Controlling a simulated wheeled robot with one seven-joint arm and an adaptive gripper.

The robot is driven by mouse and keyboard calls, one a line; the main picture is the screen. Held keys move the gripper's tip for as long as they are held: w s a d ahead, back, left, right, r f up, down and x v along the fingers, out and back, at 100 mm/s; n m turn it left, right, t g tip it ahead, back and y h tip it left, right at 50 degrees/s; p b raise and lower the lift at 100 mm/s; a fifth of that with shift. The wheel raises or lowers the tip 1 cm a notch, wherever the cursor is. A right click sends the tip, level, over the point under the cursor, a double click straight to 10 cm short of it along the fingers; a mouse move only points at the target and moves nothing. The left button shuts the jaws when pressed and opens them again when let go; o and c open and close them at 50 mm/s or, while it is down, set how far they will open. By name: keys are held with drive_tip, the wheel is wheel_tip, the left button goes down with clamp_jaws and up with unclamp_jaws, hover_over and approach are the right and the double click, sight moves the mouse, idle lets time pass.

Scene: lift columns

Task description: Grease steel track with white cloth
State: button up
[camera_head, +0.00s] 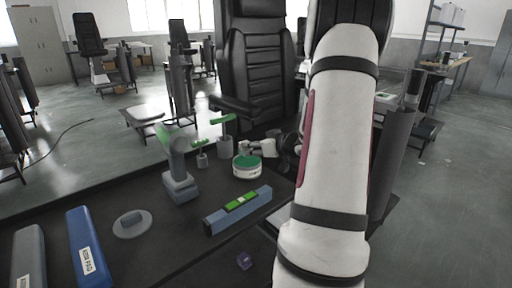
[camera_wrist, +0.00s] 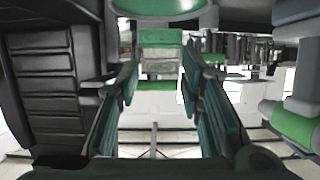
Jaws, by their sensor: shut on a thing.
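I cannot tell whether this is the white cloth. A pale lump (camera_head: 267,147) shows beside the gripper in the head view. A round white tin with a green top (camera_head: 246,166) stands on the bench just left of the gripper. I cannot single out the steel track with certainty.
The dark bench (camera_head: 150,245) holds a blue level-like bar (camera_head: 238,210), a grey drill-like tool (camera_head: 180,172), green-handled tools (camera_head: 223,120), a grey disc (camera_head: 132,223), and blue (camera_head: 88,248) and grey bars (camera_head: 28,258). A black chair (camera_head: 258,65) stands close behind.

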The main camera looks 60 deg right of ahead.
drive_tip(key=shift+r+p, duration=2.05)
